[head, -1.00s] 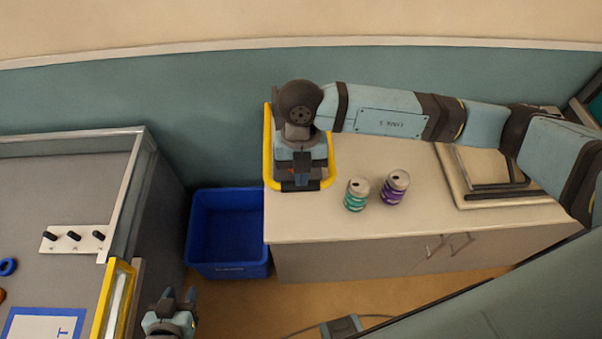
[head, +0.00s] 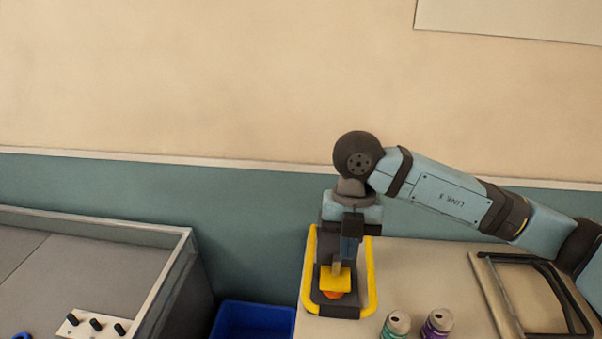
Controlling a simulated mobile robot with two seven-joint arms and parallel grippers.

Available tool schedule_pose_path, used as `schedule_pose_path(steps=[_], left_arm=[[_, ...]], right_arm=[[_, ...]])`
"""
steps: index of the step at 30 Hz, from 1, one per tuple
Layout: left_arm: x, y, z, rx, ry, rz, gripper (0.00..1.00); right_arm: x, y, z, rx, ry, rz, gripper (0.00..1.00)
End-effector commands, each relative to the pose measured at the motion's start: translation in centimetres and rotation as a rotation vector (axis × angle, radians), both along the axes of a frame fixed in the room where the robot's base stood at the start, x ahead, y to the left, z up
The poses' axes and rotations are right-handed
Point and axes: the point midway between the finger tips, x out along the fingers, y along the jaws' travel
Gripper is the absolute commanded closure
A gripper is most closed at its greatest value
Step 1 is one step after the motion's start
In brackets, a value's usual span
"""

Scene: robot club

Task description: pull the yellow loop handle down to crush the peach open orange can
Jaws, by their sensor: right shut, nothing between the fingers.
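The can crusher stands at the left end of the beige counter. Its yellow loop handle (head: 369,284) runs around a dark base, with its rounded end toward me. Inside the loop is a yellow block (head: 335,277), and a small orange piece (head: 333,295), likely the orange can, shows under it. Most of that piece is hidden, so I cannot tell its shape. My right gripper (head: 350,256) points down over the back part of the crusher, shut and empty. I cannot tell whether it touches the loop. My left gripper is out of view.
A teal can (head: 396,325) and a purple can (head: 437,324) stand right of the crusher, cut off by the lower edge. A dark frame (head: 535,262) lies further right. A blue bin (head: 253,320) is left of the counter, and a grey table (head: 85,262) is at far left.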

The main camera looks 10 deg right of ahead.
Motion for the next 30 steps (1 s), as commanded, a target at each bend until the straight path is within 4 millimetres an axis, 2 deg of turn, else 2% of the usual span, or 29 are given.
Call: schedule_pose_path(steps=[2, 4, 8, 9, 11, 12, 16, 20, 23, 26, 29, 30], left_arm=[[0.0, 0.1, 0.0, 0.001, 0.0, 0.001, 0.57], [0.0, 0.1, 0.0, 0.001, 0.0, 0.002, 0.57], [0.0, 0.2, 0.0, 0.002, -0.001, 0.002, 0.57], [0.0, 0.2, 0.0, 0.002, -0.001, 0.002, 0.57], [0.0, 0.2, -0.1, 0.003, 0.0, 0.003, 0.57], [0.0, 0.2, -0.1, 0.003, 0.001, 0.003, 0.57], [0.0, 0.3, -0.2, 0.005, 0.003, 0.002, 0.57], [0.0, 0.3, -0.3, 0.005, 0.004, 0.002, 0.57], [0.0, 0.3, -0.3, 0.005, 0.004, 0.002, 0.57], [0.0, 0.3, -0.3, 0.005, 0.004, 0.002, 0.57], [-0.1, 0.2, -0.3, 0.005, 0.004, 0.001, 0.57], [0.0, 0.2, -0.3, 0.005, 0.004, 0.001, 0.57]], right_arm=[[-0.4, 0.6, -0.2, 0.034, 0.011, 0.012, 1.0], [-1.3, 2.2, -0.6, 0.125, 0.034, 0.04, 1.0], [-4.6, 7.6, -0.5, 0.478, 0.111, 0.113, 1.0], [-5.8, 9.5, 0.1, 0.623, 0.135, 0.125, 1.0], [-7.4, 12.1, 1.6, 0.849, 0.165, 0.125, 1.0], [-8.2, 13.4, 2.9, 0.998, 0.178, 0.111, 1.0], [-9.1, 15.6, 7.7, 1.451, 0.184, -0.028, 1.0], [-7.4, 14.6, 11.7, 1.826, 0.136, -0.304, 1.0], [-5.0, 12.0, 13.0, 2.028, 0.065, -0.606, 1.0], [-2.4, 8.3, 12.1, 2.129, -0.024, -0.97, 1.0], [-0.4, 4.1, 9.1, 2.108, -0.122, -1.37, 1.0], [0.0, 2.3, 7.4, 2.063, -0.158, -1.533, 1.0]])
